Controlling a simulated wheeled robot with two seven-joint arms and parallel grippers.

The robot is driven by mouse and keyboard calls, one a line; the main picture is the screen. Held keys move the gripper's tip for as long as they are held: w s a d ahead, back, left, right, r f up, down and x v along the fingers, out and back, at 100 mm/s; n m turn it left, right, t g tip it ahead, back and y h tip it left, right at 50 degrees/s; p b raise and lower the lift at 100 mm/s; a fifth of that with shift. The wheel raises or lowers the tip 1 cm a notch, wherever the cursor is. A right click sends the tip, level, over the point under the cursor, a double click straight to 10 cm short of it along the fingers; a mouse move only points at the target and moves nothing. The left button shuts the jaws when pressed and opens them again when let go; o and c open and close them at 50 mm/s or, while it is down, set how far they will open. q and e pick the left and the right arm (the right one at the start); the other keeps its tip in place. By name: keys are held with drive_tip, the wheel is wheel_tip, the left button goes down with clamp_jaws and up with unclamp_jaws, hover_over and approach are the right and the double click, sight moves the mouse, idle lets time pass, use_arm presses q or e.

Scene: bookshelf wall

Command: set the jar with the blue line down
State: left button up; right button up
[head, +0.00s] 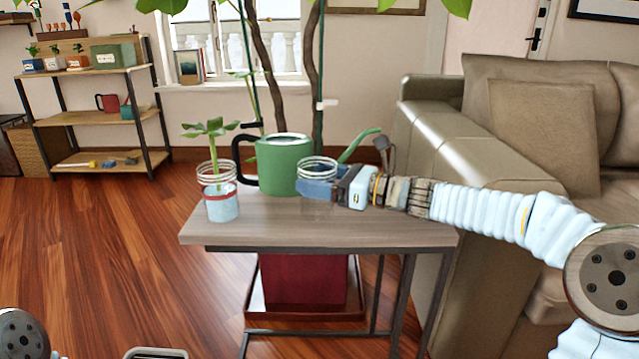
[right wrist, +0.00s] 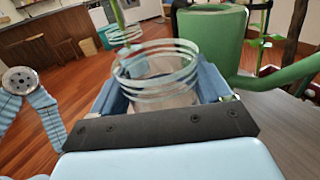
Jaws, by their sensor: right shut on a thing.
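A clear glass jar (head: 317,168) with ringed threads at its rim is between the fingers of my right gripper (head: 318,186), over the grey wooden side table (head: 390,232). In the right wrist view the jar (right wrist: 157,66) stands upright between the blue fingers, its mouth open. The fingers cover its middle, so no blue line shows on it. I cannot tell whether its base touches the table. My right gripper (right wrist: 160,95) is shut on this jar.
A jar with a red line (head: 222,200), holding water and a plant cutting, stands at the table's left. A green watering can (head: 283,165) is just behind the held jar. A sofa (head: 440,130) borders the right. The table's front strip is clear.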

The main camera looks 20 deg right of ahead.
drive_tip(key=shift+f, duration=0.35)
drive_tip(key=o, duration=1)
drive_tip(key=shift+r, duration=0.3)
drive_tip(key=shift+s+d, duration=0.2)
drive_tip(key=shift+d, duration=0.05)
drive_tip(key=p+v, duration=0.1)
drive_tip(key=v, duration=1)
drive_tip(key=shift+s+d, duration=0.1)
drive_tip(key=shift+d, duration=0.1)
